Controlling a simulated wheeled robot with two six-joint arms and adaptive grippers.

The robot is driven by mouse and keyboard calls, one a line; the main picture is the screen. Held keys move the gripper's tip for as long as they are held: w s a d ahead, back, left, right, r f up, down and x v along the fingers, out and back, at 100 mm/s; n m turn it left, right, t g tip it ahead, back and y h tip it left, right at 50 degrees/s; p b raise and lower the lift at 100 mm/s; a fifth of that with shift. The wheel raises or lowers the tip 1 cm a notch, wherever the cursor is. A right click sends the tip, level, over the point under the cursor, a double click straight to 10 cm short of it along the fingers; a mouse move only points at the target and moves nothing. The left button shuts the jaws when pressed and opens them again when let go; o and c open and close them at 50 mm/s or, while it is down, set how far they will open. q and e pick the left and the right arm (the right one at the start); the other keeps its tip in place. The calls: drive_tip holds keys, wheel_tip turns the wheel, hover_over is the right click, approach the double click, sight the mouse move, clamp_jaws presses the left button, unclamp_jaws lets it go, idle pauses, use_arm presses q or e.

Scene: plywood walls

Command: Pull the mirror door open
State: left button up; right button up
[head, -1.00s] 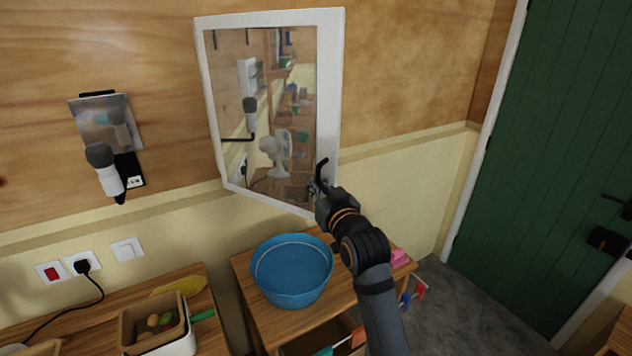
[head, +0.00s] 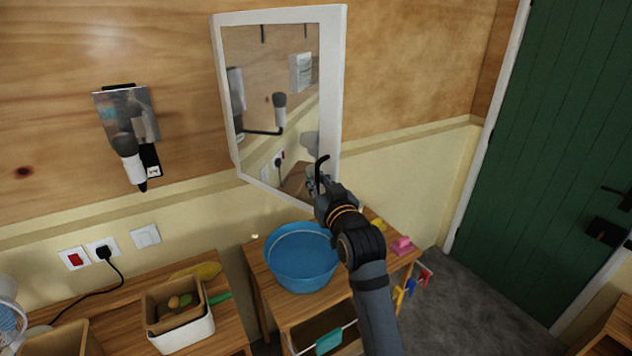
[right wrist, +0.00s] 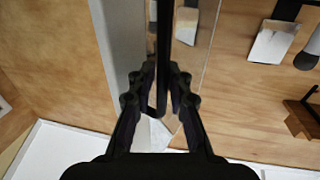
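The mirror door (head: 332,90) has a white frame and hangs on the plywood wall. It stands at an angle, and its glass reflects the wall to its left. A black bar handle (head: 320,170) is at its lower right edge. My right gripper (head: 318,184) is at this handle. In the right wrist view, the fingers of my right gripper (right wrist: 162,80) close in on both sides of the black handle (right wrist: 163,45). The fingers partly hide the handle's lower end. My left gripper is not in view.
A blue basin (head: 302,258) stands on a wooden table below the mirror. A box with small items (head: 180,315) is on another table at left. A hair dryer (head: 130,160) hangs on the wall. The green door (head: 560,150) is at right, with bare floor before it.

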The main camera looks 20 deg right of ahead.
drive_tip(key=shift+o, duration=1.1)
drive_tip(key=shift+s+d, duration=0.1)
drive_tip(key=shift+s, duration=0.1)
drive_tip(key=shift+w, duration=0.1)
drive_tip(key=shift+f, duration=0.1)
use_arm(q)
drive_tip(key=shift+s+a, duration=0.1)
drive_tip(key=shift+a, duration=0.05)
use_arm(e)
drive_tip(key=s, duration=0.7)
drive_tip(key=shift+s+a, duration=0.2)
drive_tip(key=shift+s, duration=0.05)
drive_tip(key=shift+c, duration=0.4)
